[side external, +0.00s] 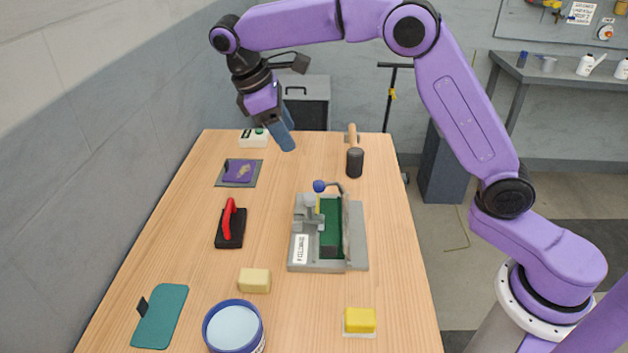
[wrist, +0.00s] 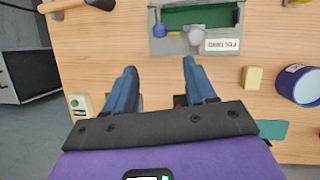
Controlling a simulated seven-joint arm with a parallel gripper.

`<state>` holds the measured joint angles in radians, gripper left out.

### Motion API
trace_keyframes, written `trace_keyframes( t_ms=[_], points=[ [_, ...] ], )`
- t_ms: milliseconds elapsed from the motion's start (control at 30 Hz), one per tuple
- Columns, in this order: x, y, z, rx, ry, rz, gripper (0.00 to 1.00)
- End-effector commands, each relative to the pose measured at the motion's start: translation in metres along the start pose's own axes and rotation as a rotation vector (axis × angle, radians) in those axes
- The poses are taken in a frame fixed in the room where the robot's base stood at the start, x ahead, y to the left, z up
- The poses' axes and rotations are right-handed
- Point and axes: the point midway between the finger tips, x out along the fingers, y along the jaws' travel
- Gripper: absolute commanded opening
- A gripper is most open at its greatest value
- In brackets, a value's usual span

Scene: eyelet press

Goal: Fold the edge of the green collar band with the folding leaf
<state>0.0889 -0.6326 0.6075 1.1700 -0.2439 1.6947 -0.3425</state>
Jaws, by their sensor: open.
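The grey folding fixture (side external: 357,255), with a white label, stands at the middle of the table. The green collar band (side external: 331,238) lies along its channel; part of it also shows at the top of the wrist view (wrist: 200,15). A thin upright plate (side external: 346,228), which looks like the folding leaf, stands along the band's right side.
A mallet (side external: 355,162) lies beyond the fixture. A red-handled black tool (side external: 230,226), a purple cloth on a dark mat (side external: 239,171) and a white box (side external: 254,138) are to the left. Nearer are a tan block (side external: 255,281), blue tin (side external: 233,326) and yellow block (side external: 360,319).

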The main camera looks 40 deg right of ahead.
Motion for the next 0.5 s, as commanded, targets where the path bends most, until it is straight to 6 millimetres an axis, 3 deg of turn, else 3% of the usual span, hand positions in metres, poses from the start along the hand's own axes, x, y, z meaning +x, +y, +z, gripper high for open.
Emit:
trace_keyframes(
  t_ms=[500],
  points=[
    [0.097,-0.001,0.001,0.0,-0.003,-0.002,0.55]
  ],
)
